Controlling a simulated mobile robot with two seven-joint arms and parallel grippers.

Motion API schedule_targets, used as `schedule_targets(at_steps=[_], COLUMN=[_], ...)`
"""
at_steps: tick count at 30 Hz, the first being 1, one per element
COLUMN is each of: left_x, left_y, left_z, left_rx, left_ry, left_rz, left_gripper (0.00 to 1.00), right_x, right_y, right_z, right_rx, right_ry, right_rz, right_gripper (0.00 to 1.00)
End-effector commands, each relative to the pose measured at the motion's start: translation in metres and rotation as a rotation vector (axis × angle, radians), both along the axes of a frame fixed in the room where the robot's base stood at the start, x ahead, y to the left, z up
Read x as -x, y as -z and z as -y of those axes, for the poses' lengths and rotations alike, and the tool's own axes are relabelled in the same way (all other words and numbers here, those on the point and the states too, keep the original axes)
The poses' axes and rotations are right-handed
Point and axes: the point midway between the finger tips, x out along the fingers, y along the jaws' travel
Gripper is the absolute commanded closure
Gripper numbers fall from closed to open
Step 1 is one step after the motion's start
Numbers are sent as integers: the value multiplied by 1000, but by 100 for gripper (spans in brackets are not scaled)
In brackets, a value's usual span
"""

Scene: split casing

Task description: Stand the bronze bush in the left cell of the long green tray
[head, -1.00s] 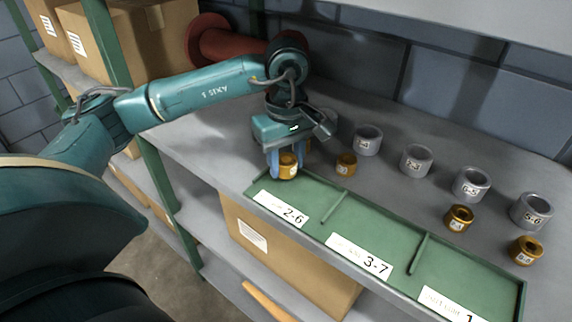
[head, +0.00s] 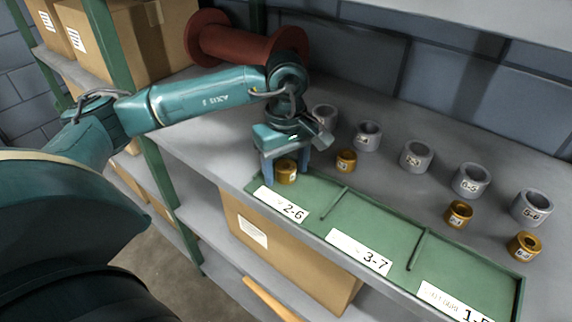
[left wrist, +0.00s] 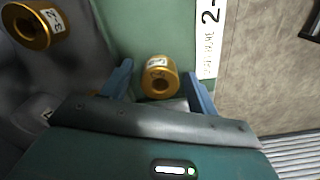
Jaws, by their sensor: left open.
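The bronze bush (head: 286,174) stands upright in the left cell of the long green tray (head: 318,207), near its back edge, behind the label 2-6. The bush also shows in the left wrist view (left wrist: 159,78) against the green tray floor (left wrist: 150,28). My left gripper (head: 287,173) is open around it, one blue finger on each side. In the left wrist view there is a gap between each finger and the bush. My right gripper is in neither view.
Other bronze bushes (head: 346,160) (head: 459,214) (head: 525,245) and several grey rings (head: 417,156) stand on the shelf behind the tray. The middle cell (head: 375,228) and right cell (head: 465,272) look empty. A red spool (head: 250,40) lies at the back left.

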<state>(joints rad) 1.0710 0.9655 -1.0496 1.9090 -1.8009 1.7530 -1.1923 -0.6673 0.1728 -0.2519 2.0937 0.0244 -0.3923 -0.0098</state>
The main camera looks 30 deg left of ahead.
Motion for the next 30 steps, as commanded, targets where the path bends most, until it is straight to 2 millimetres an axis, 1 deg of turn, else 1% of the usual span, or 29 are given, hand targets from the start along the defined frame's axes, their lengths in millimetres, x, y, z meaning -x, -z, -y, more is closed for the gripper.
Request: schedule_targets(at_steps=[4, 5, 8, 11, 15, 18, 22, 30], left_x=[0, 0, -1, -1, -1, -1, 0, 0], left_y=[-6, -8, -22, -41, -63, -73, -78, -79], left_z=[0, 0, 0, 0, 0, 0, 0, 0], left_rx=[0, 0, 1, 0, 0, 1, 0, 0], left_ry=[0, 0, 0, 0, 0, 0, 0, 0], left_rz=[0, 2, 5, 5, 3, 3, 0, 0], left_gripper=[41, 41, 41, 41, 41, 41, 41, 41], right_x=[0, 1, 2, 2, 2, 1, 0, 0], right_y=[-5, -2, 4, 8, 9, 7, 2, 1], right_z=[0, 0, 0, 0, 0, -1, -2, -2], right_rx=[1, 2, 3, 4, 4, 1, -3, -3], right_ry=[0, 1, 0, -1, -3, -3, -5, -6], right_rz=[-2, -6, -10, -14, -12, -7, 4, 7], right_gripper=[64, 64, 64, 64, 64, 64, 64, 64])
